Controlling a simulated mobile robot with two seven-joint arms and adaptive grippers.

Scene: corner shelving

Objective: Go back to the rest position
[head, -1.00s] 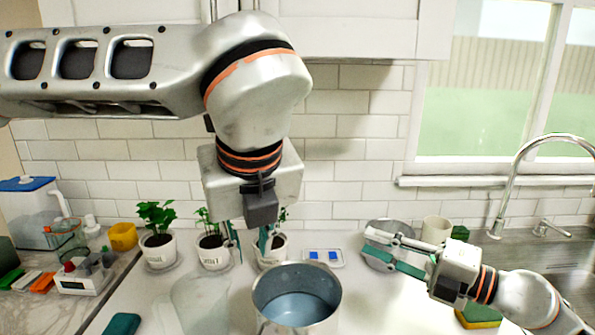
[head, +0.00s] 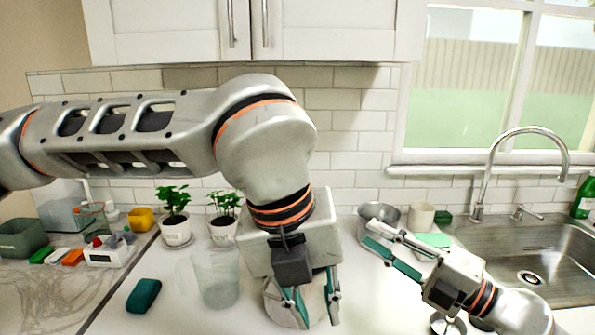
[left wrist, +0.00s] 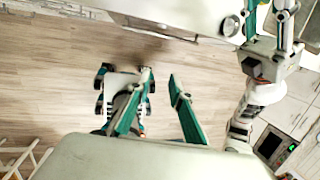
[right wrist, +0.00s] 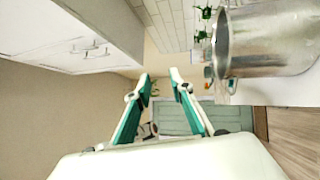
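My left arm comes in from the left in the head view. Its gripper (head: 312,308) points down at the middle front, and its two fingers stand apart around nothing that I can make out. In the left wrist view my left gripper (left wrist: 160,78) is open above the wooden floor. My right gripper (head: 368,233) points left over the counter at the right, fingers apart. In the right wrist view it (right wrist: 161,78) is open and empty. A metal pot (head: 378,212) stands just behind its fingertips in the head view.
Potted plants (head: 176,232) stand by the tiled wall. A translucent glass (head: 215,278) and a dark teal block (head: 143,296) are left of my left gripper. A sink (head: 556,262) with a faucet (head: 520,135) lies at the right. White cabinets (head: 300,30) hang above.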

